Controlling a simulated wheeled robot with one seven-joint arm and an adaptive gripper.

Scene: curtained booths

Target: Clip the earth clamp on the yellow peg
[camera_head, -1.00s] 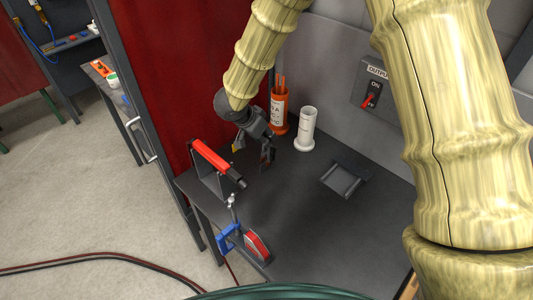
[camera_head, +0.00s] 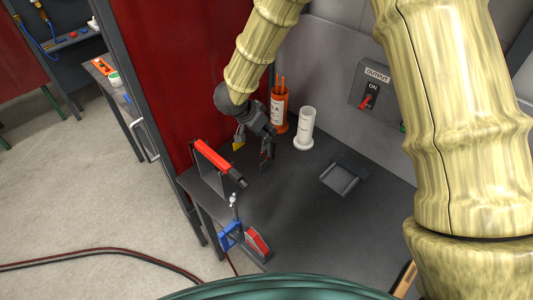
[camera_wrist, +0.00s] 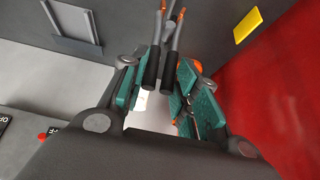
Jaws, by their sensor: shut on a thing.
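My gripper (camera_head: 266,150) is low over the dark bench, near its back left. In the wrist view its teal-padded fingers (camera_wrist: 157,100) are closed around a plier-like tool, which looks like the earth clamp (camera_wrist: 170,68). The clamp has black handle grips, grey metal arms and orange parts; its far end is cut off at the top of that view. A yellow piece (camera_head: 239,142), seemingly the yellow peg, is just left of my gripper, apart from the clamp. It also shows at the upper right of the wrist view (camera_wrist: 248,25); its full shape is unclear.
An orange rod canister (camera_head: 279,112) and a white cylinder (camera_head: 304,130) stand behind and right of my gripper. A red-topped frame (camera_head: 213,160), blue clamp (camera_head: 230,236) and red triangular block (camera_head: 257,243) line the left edge. A dark tray (camera_head: 343,178) lies right. A red curtain (camera_head: 180,80) hangs left.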

